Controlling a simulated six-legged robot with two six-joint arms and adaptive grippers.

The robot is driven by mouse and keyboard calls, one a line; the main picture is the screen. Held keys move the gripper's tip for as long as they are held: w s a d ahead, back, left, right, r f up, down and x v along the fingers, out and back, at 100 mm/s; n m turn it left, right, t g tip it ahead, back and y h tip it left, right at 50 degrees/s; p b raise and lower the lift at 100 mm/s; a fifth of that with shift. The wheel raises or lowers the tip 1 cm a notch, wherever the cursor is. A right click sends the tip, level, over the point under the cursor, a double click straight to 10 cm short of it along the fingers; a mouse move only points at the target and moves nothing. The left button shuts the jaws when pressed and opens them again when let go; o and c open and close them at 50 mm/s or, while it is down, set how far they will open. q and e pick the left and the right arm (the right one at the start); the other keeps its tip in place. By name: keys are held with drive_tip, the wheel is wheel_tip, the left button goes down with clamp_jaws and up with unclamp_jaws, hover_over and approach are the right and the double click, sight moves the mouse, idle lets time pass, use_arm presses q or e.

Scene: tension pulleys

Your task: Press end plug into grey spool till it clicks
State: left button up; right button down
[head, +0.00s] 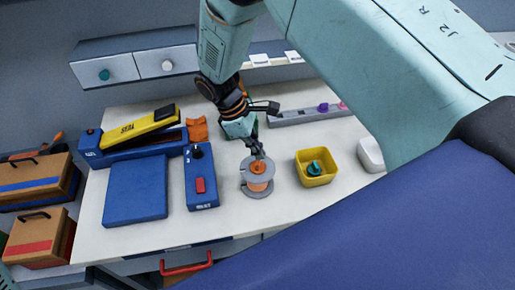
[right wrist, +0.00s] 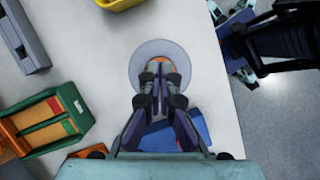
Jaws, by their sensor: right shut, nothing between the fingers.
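The grey spool (head: 257,191) stands upright on the white table, with its pale round flange on top. An orange end plug (head: 259,169) sits at the centre of the flange; whether it is fully seated I cannot tell. My right gripper (head: 257,156) is directly above the plug, pointing down, with its fingers shut and nothing between them. In the right wrist view the closed fingertips (right wrist: 160,66) cover the middle of the spool's flange (right wrist: 138,62), and only a little of the orange plug shows around them. Whether the tips touch the plug is hidden.
A yellow bin (head: 316,180) with a teal part (head: 314,168) stands right of the spool. A blue box with a red button (head: 201,187) and a blue pad (head: 136,192) lie left. A grey rack (head: 312,114) is behind. The table in front of the spool is clear.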

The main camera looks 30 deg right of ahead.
drive_tip(key=shift+s, duration=0.1)
drive_tip(key=shift+f+b, duration=0.35)
drive_tip(key=shift+f, duration=0.45)
idle(0.7)
drive_tip(key=shift+s+f, duration=0.1)
drive_tip(key=shift+f, duration=0.05)
idle(0.8)
wheel_tip(320, 180, up, 2)
drive_tip(key=shift+r+p, duration=0.25)
drive_tip(key=shift+p, duration=0.95)
drive_tip(key=shift+r+p, duration=0.8)
drive_tip(key=shift+r, duration=0.4)
drive_tip(key=shift+w+r, duration=0.2)
drive_tip(key=shift+r, duration=0.75)
drive_tip(key=shift+s+r, duration=0.15)
drive_tip(key=shift+r, duration=0.05)
